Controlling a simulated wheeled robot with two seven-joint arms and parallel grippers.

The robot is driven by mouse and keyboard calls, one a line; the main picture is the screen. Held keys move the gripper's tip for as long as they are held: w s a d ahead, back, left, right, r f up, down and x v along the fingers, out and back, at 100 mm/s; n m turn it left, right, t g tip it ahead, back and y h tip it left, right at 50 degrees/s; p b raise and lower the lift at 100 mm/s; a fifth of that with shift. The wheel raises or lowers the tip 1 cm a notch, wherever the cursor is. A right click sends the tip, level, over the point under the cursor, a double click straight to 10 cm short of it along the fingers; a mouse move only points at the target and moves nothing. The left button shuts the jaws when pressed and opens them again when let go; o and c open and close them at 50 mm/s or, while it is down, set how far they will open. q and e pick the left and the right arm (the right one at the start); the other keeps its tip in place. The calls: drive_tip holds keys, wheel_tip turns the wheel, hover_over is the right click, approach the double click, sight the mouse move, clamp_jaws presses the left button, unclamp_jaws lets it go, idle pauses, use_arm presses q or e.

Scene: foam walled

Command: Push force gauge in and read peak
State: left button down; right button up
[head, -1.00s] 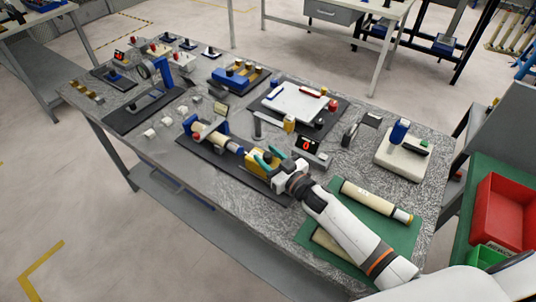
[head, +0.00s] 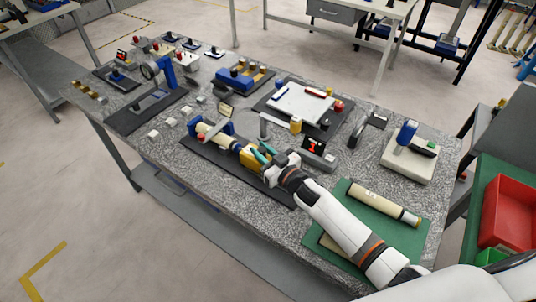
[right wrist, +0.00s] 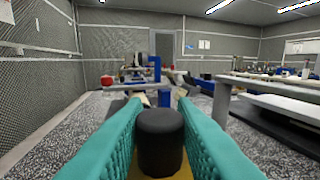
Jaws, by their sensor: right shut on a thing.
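The yellow force gauge (head: 251,160) sits on a dark base plate (head: 212,157) near the table's front edge. My right gripper (head: 264,154) is shut on the gauge, its teal fingers on either side. In the right wrist view the fingers flank a black round knob (right wrist: 160,138), with yellow below it. The gauge's front end points at a cream cylinder (head: 213,135) in a blue holder (head: 225,127); whether they touch is unclear. A small display (head: 315,146) beside the gauge shows a red digit that looks like 1. My left gripper is out of view.
A white board (head: 300,103) on a dark mat lies behind the gauge. A cream device with a blue handle (head: 407,133) stands at the right. A green mat (head: 408,232) with a cream tube lies under my right arm. Small white blocks (head: 172,123) lie left of the holder.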

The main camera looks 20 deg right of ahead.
drive_tip(key=shift+w+a, duration=0.3)
drive_tip(key=shift+w, duration=0.1)
drive_tip(key=shift+f, duration=0.1)
drive_tip(key=shift+s, duration=0.1)
drive_tip(key=o, duration=0.7)
drive_tip(key=shift+s+d, duration=0.15)
drive_tip(key=shift+o, duration=1.4)
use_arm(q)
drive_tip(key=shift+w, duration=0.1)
